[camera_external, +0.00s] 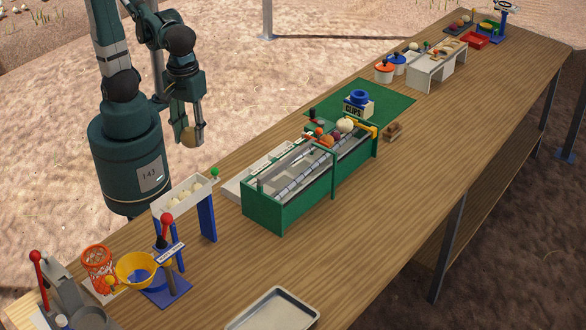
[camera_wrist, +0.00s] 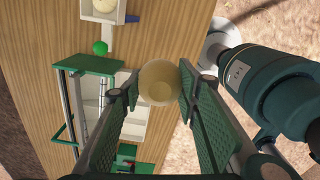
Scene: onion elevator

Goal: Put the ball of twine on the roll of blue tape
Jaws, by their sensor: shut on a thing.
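A plain tan ball (camera_external: 189,136), which looks like the ball of twine, is held between the fingertips of my gripper (camera_external: 191,139). In the wrist view the ball (camera_wrist: 160,83) sits between the two green finger pads, with its lower side facing away from the camera. My gripper hangs in the air left of the table, above the sandy ground. The roll of blue tape (camera_external: 357,97) lies on top of a small white device with a dark display (camera_external: 358,109), on the green mat behind the green elevator. The tape does not show in the wrist view.
The green elevator frame (camera_external: 292,207) with several onions at its top stands between my gripper and the tape. A white hopper (camera_external: 185,196) on blue legs is nearer. Orange and blue lidded pots (camera_external: 384,70) stand beyond the mat (camera_external: 398,103). The table's right side is mostly clear.

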